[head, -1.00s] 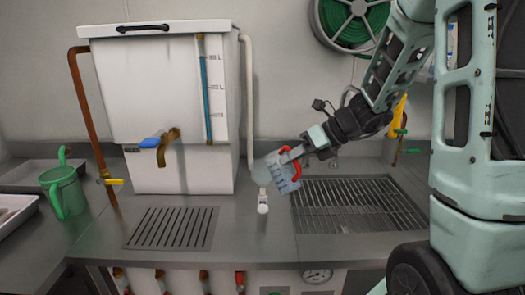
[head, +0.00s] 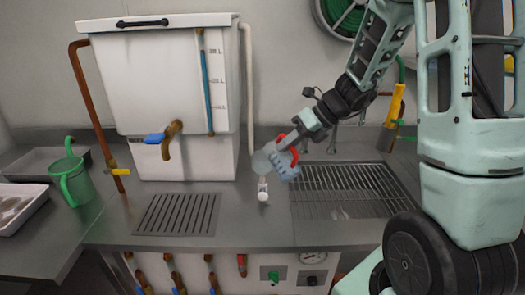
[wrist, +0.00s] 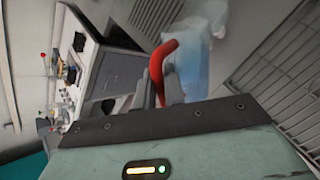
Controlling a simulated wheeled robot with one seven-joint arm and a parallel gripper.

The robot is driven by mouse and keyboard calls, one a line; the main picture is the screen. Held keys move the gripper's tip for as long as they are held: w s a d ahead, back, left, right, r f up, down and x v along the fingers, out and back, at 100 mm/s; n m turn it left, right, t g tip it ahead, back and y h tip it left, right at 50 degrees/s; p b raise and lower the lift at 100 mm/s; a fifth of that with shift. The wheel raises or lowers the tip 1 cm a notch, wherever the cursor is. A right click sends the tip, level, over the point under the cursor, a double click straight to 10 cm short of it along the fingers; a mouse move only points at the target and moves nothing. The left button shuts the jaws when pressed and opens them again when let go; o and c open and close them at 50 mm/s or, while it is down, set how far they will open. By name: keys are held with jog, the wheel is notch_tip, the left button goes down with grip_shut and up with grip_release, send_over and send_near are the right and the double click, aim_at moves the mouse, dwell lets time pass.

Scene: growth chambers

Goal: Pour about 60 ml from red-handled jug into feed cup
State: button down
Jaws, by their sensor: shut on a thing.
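The red-handled jug is pale blue and see-through (head: 286,172), held above the counter between the two drain grates. My gripper (head: 284,146) is shut on its red handle (head: 294,153). In the wrist view the jug (wrist: 203,45) is blurred, with the red handle (wrist: 157,72) at the fingers. The jug looks tilted; I cannot make out its liquid level. A greyish, rounded, see-through shape (head: 261,162) is at the jug's left; I cannot tell whether it is the feed cup or part of the jug. A small white object (head: 262,191) is on the counter below.
A white tank (head: 180,90) with a brass tap (head: 172,138) stands at the back left. A green jug (head: 72,182) and a white tray (head: 20,205) are at far left. A slotted drain (head: 177,213) and wire grate (head: 350,190) flank the white object.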

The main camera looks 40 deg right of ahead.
jog(key=shift+w+r+g+p, duration=0.4)
jog(key=shift+r+p, duration=0.25)
jog(key=shift+p, duration=0.95)
jog(key=shift+f, duration=0.1)
jog(key=shift+w+r+m+g+p, duration=0.4)
jog(key=shift+w+r+g+p, duration=0.25)
jog(key=shift+p, duration=1.5)
jog(key=shift+w+g+p, duration=0.25)
jog(key=shift+p, duration=0.75)
